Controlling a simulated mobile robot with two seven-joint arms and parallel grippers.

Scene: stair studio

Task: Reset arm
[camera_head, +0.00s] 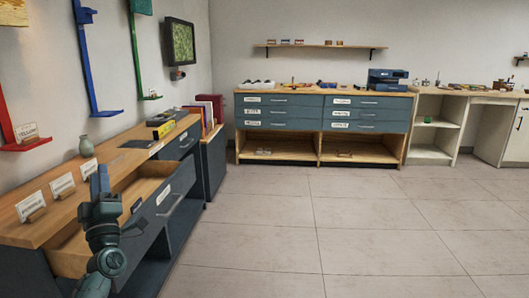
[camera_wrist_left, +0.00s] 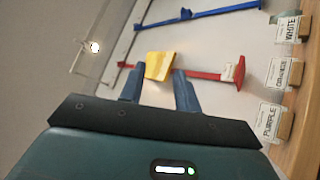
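My left gripper (camera_head: 100,172) is raised over the open drawer (camera_head: 147,188) of the left workbench, with its fingers pointing up. In the left wrist view its two blue fingers (camera_wrist_left: 158,84) stand apart with nothing held between them. My left arm comes in at the lower left of the head view and hides part of the drawer. My right gripper is in neither view.
Label cards stand on the wooden benchtop (camera_head: 110,158), near a grey vase (camera_head: 86,147). Red, blue (camera_head: 88,60) and green stands rise along the wall. Blue drawer cabinets (camera_head: 320,112) line the back wall. The tiled floor (camera_head: 340,225) is clear.

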